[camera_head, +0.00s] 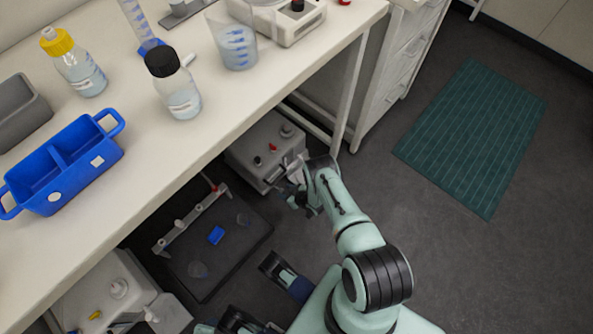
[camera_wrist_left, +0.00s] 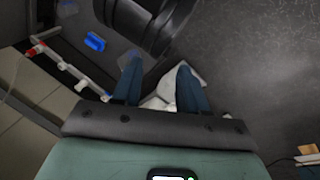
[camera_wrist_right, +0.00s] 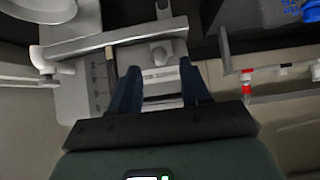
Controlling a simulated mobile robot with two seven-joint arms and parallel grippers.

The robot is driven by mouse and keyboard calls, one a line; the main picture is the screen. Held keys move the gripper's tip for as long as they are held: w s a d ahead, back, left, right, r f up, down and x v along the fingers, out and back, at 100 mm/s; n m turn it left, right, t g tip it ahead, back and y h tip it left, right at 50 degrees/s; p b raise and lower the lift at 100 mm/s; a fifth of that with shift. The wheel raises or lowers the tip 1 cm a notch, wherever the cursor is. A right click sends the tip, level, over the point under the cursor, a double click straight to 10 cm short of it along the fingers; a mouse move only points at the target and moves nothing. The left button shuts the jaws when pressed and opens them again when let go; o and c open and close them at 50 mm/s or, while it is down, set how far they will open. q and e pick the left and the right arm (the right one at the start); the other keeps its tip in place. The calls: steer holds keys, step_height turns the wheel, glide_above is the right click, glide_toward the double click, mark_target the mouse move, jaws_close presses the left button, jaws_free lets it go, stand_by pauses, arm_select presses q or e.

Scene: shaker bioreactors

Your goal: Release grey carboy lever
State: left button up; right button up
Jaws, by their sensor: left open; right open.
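A grey-white unit (camera_head: 262,150) with red and black knobs stands on the floor under the bench in the head view. I cannot single out a carboy lever on it. My right gripper (camera_head: 303,200) is at the unit's front side. In the right wrist view, my open right gripper (camera_wrist_right: 159,65) faces the pale unit (camera_wrist_right: 90,95), with a grey bar (camera_wrist_right: 115,40) across it just beyond the fingertips; contact is unclear. My left gripper (camera_wrist_left: 158,65) is open and empty in the left wrist view, low over the floor, with a pale object partly hidden behind its fingers.
A dark shaker platform (camera_head: 225,262) with a blue block (camera_head: 216,235) lies under the bench (camera_head: 150,170). A second grey-white unit (camera_head: 110,283) is at lower left. Bottles, a beaker and a blue carrier (camera_head: 70,165) stand on the bench. Floor around the green mat (camera_head: 475,135) is clear.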

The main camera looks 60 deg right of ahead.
arm_select(q)
steer(key=s+d+r+g+h+p, duration=0.1)
steer(key=s+d+r+p, duration=0.1)
steer(key=s+r, duration=0.2)
steer(key=shift+s+d+g+p, duration=0.3)
steer(key=shift+s+g, duration=0.1)
steer(key=shift+s, duration=0.2)
arm_select(e)
steer(key=v, duration=0.8)
steer(key=shift+r, duration=0.2)
steer(key=shift+s, duration=0.1)
